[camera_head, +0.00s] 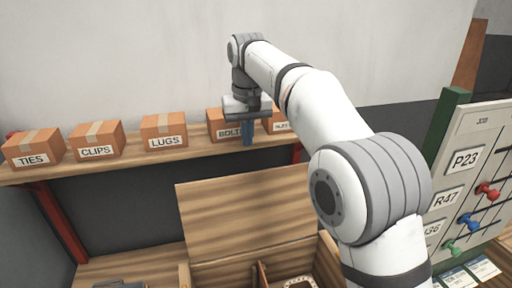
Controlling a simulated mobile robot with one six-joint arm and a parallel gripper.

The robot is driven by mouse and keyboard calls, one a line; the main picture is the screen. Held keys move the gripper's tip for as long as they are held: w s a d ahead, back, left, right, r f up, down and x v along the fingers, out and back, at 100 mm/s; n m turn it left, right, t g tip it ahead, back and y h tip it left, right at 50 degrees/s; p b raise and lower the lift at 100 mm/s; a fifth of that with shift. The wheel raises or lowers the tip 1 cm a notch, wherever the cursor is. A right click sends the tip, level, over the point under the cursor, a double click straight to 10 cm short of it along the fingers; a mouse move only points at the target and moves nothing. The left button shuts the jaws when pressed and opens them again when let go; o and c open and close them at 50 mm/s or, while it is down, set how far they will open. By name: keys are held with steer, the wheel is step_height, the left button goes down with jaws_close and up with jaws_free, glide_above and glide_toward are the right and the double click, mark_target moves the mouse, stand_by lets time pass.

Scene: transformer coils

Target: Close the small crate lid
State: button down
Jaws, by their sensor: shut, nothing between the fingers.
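The wooden crate (225,272) stands at the bottom middle, partly cut off by the frame's lower edge. Its lid (240,212) is raised at the back, standing open and tilted up. My gripper (247,138) is above and beyond the lid's upper edge, in front of the shelf. My arm hides the right part of the lid and crate. Inside the crate, a divider (262,275) and a light, patterned item (299,282) show in part.
A wooden shelf (110,160) on red brackets holds cardboard boxes labelled TIES (33,147), CLIPS (96,140), LUGS (164,131) and BOLTS (222,124). A job board (470,165) with coloured pegs stands at the right. A dark item (122,284) lies at the lower left.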

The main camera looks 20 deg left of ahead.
step_height(320, 180, down, 10)
steer(key=p, duration=0.1)
steer(key=shift+w+r, duration=0.25)
steer(key=shift+a, duration=0.1)
